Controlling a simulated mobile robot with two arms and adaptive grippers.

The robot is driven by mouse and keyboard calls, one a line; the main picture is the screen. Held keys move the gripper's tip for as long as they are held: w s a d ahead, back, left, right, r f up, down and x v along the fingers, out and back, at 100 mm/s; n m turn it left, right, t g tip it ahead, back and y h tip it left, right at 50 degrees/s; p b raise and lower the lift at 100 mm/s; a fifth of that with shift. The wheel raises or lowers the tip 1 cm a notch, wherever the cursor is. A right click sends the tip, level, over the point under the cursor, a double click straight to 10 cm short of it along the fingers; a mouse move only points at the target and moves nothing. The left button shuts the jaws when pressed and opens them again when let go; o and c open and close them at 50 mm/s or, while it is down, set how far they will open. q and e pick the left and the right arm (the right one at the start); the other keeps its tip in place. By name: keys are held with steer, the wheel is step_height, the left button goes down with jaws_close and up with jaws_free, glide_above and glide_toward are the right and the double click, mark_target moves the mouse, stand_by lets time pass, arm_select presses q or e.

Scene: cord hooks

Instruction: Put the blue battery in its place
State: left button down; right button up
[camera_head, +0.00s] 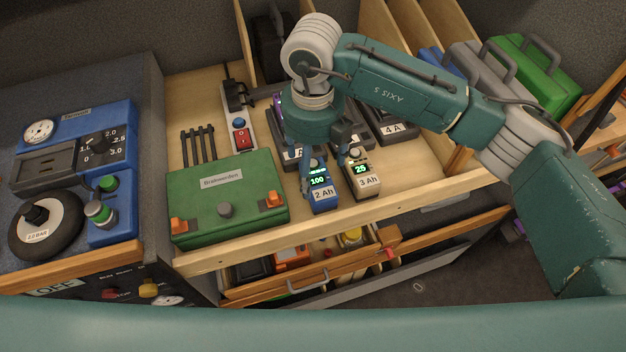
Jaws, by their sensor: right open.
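The blue battery (323,199), marked "2 Ah" with a green display reading 100, is at the front of the wooden shelf. A beige battery (363,183), marked "3 Ah" and reading 25, is just right of it. My right gripper (328,158) points down over the rear of the two batteries, open. I cannot tell whether a finger touches the blue battery. Dark charger units stand behind; one marked "4 A" (393,129) shows, and the others are partly hidden by my gripper and arm. My left gripper is out of view.
A green box (222,183) with orange latches stands left of the batteries. A power strip (239,131) with a red switch lies behind it. A blue gauge station (76,152) is far left. Wooden dividers and cases stand at the back right. An open drawer (310,278) is below the shelf.

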mark_target(313, 180)
step_height(313, 180, up, 6)
steer(key=b, duration=0.1)
steer(key=shift+b, duration=0.3)
stand_by(0.3)
